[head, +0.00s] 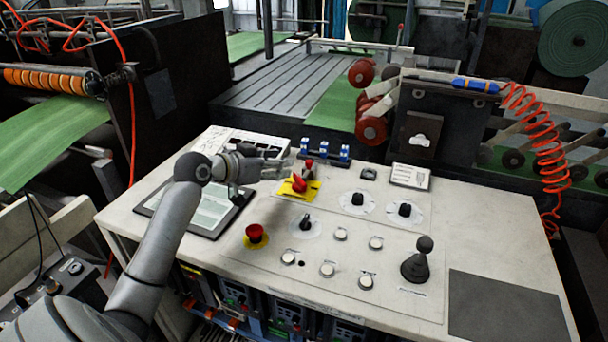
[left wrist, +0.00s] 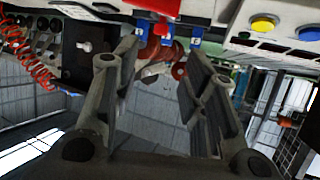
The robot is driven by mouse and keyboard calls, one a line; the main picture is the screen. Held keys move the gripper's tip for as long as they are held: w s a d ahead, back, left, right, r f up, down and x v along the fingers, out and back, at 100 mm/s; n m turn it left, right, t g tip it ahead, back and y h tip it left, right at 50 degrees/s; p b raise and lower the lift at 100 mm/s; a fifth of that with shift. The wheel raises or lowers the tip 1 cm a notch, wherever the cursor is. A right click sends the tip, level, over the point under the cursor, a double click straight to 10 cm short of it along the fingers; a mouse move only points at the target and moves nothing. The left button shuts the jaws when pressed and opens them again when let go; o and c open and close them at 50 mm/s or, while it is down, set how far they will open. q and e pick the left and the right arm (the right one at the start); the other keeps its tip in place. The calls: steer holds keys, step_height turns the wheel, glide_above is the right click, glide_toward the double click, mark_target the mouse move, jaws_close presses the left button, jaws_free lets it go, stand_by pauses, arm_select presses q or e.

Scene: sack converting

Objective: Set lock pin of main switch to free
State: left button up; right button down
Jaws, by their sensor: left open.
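The main switch (head: 299,184) is a red rotary handle on a yellow plate on the sloping control panel. A small red part (head: 309,164) stands up at its back edge; I cannot tell clearly whether this is the lock pin or how it is set. My left gripper (head: 279,166) is just left of the switch, above the panel, with its fingers pointing right. In the left wrist view the left gripper (left wrist: 162,75) is open, with nothing between its fingers. Red switch parts (left wrist: 155,7) show at the top of that view, beyond the fingertips. My right gripper is not in view.
Blue-topped devices (head: 325,151) stand behind the switch. Black rotary knobs (head: 357,199) lie to its right, with a red emergency button (head: 255,234) and a black joystick (head: 417,262) nearer. A tablet (head: 205,207) lies under my left arm. The panel's right front holds a bare dark mat (head: 508,305).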

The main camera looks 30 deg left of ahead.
mark_target(307, 163)
arm_select(q)
steer(key=p+x, duration=0.1)
steer(key=x, duration=0.8)
steer(key=shift+w+f+p, duration=0.1)
steer(key=shift+f+p, duration=0.2)
steer(key=shift+p, duration=0.05)
steer(key=shift+x, duration=0.85)
jaws_close()
